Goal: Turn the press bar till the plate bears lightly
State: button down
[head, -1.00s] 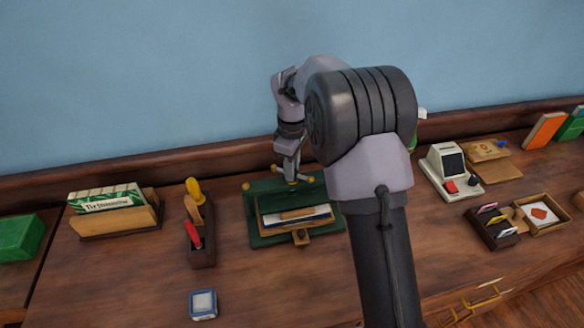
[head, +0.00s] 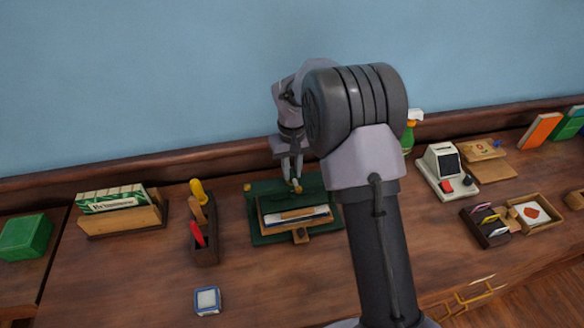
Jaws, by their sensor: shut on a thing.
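The green press (head: 262,238) stands on the wooden counter in the middle of the head view. Its plate and the papers or boards (head: 300,216) lie stacked inside the frame. A brass knob (head: 247,187) shows at the back left of the press. My gripper (head: 295,186) points down over the back of the press and is shut on the brass end of the press bar (head: 296,188). Most of the bar is hidden by my gripper and arm. I cannot tell whether the plate touches the stack.
A holder with tools (head: 204,245) and a card box (head: 125,220) stand to the left. A small blue-rimmed block (head: 207,300) lies in front. A white card machine (head: 449,170) and a pen tray (head: 487,226) are at the right. The counter in front of the press is clear.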

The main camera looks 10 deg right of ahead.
aim_at(292, 172)
jog(key=m, duration=0.5)
jog(key=shift+m, duration=2.5)
jog(key=c, duration=1.3)
grip_release()
notch_tip(292, 172, up, 18)
jog(key=p, duration=0.5)
jog(key=shift+f, duration=0.25)
